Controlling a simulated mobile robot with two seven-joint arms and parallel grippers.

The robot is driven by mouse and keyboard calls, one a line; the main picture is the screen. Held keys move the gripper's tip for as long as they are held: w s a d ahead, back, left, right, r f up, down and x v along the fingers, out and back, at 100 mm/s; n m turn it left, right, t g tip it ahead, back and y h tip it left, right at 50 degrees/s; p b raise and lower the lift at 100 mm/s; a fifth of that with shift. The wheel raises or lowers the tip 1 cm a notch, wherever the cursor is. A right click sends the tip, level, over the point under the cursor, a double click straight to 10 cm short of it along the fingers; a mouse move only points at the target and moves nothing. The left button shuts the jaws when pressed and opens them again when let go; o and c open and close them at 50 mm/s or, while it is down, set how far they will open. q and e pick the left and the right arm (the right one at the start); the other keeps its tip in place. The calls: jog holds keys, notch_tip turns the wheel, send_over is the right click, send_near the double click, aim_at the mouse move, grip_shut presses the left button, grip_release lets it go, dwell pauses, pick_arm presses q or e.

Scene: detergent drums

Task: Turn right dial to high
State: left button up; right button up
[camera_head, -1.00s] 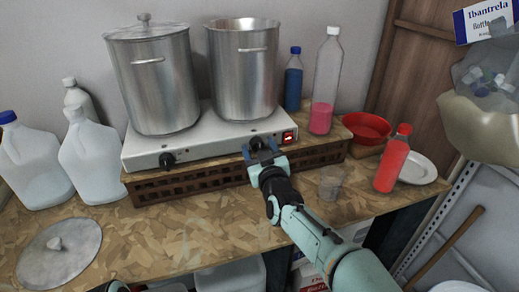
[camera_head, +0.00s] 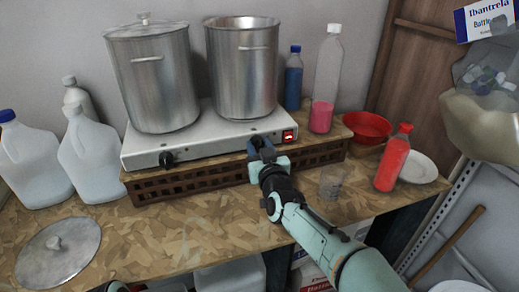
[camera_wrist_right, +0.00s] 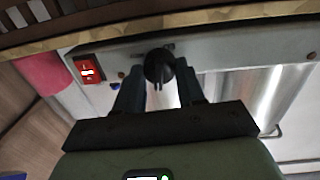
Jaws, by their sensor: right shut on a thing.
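The white double hot plate (camera_head: 205,140) has two black dials on its front face. The right dial (camera_wrist_right: 158,65) is a black round knob with a raised grip, seen close up in the right wrist view. My right gripper (camera_head: 259,146) is at the front of the hot plate, shut on the right dial, with one finger on each side of it. The dial is mostly hidden by the gripper in the head view. The left dial (camera_head: 167,159) is free. I cannot read any dial markings.
A lit red switch (camera_head: 288,136) is just right of the right dial. Two steel pots (camera_head: 155,85) stand on the hot plate, which rests on a brown lattice crate (camera_head: 190,183). A clear cup (camera_head: 331,182) and red bottle (camera_head: 393,158) stand right of my arm.

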jog(key=m+b, duration=0.1)
jog(key=m, duration=0.5)
jog(key=shift+d, duration=0.15)
jog(key=m+b, duration=0.1)
jog(key=m, duration=0.4)
jog(key=shift+g, duration=0.3)
jog(key=shift+m+b, duration=0.3)
jog(key=o, duration=1)
jog(key=shift+o, duration=0.2)
jog(key=shift+s, duration=0.1)
jog(key=f+v, duration=0.1)
jog(key=v, duration=1.2)
jog(key=shift+d+r, duration=0.2)
jog(key=shift+r, duration=0.2)
